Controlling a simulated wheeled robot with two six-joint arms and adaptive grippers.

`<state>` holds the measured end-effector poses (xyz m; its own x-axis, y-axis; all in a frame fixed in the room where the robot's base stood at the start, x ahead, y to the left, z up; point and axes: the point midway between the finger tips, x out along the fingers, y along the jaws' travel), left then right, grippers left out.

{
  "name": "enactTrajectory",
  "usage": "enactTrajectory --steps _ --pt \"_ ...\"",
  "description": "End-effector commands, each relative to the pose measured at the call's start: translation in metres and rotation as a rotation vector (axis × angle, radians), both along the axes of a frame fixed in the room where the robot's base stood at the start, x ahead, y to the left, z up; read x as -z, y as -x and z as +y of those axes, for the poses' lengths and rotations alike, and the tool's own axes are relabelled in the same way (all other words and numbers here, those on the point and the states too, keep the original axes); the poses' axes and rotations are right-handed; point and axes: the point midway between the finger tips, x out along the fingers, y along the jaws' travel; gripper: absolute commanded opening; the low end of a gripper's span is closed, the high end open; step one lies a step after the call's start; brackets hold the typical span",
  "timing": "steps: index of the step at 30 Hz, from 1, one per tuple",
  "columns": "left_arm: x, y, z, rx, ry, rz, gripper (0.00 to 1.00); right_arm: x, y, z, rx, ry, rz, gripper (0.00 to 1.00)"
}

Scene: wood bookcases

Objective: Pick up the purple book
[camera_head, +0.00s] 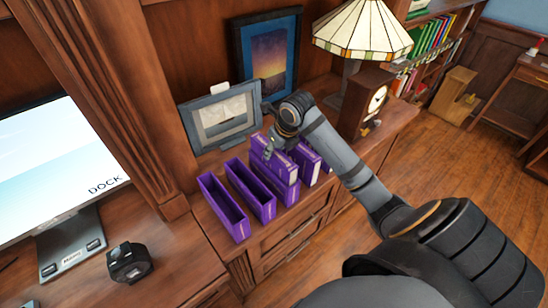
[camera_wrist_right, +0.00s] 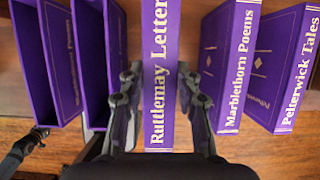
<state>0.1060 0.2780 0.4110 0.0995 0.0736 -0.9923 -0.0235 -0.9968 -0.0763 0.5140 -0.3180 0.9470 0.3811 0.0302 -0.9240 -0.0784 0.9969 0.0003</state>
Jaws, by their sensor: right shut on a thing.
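My right gripper (camera_head: 268,150) is shut on a purple book (camera_head: 276,163), with one finger on each side of its spine. In the right wrist view this book (camera_wrist_right: 160,75) reads "Ruttlemay Letter", the end of the title being cut off. My left gripper does not show clearly in either view.
Two open, empty purple cases (camera_head: 222,207) (camera_head: 250,190) stand left of the held book on the wooden cabinet. A grey picture frame (camera_head: 222,117) and a blue one (camera_head: 268,52) stand behind. A lamp (camera_head: 363,28) and a clock (camera_head: 366,103) are to the right.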

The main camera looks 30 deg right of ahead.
Motion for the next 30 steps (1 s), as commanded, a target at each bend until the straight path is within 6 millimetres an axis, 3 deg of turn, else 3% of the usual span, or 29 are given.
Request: enactTrajectory --steps 13,18,24,30 --pt "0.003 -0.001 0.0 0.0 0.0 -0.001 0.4 -0.097 -0.001 0.0 -0.001 0.0 -0.008 0.0" --pt "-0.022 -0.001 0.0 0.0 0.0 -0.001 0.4 -0.134 0.0 0.0 -0.001 0.0 -0.003 0.0" --pt "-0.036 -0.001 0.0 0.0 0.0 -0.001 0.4 -0.146 0.0 0.0 0.0 0.0 -0.002 0.0" --pt "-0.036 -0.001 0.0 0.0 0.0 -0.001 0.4 -0.146 0.0 0.0 0.0 0.0 -0.002 0.0"
